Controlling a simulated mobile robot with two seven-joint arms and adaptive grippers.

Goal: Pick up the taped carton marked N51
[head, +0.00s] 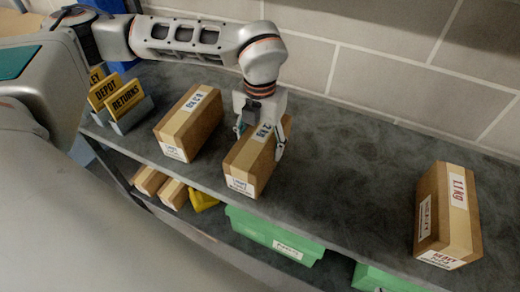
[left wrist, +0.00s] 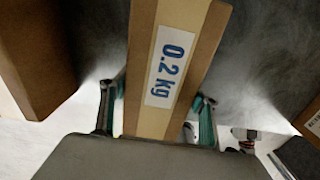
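The middle taped carton (head: 243,176) stands on the grey shelf, with a 0.2 kg label on top. Its front label is too small to read, so I cannot tell whether it says N51. My left gripper (head: 260,138) is above it, pointing down, with one finger on each side. In the left wrist view the carton (left wrist: 155,118) lies between the fingers (left wrist: 157,112), and narrow gaps seem to show beside it. A similar carton (head: 180,130) stands to the left. Another carton (head: 432,195), labelled 1.1 kg, stands far right. My right gripper is out of view.
The shelf top (head: 350,165) is clear between the middle and right cartons. A block wall (head: 380,80) runs behind. Yellow signs reading DEPOT and RETURNS (head: 126,100) stand at the left. Green bins (head: 265,232) and small cartons (head: 172,193) sit on the level below.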

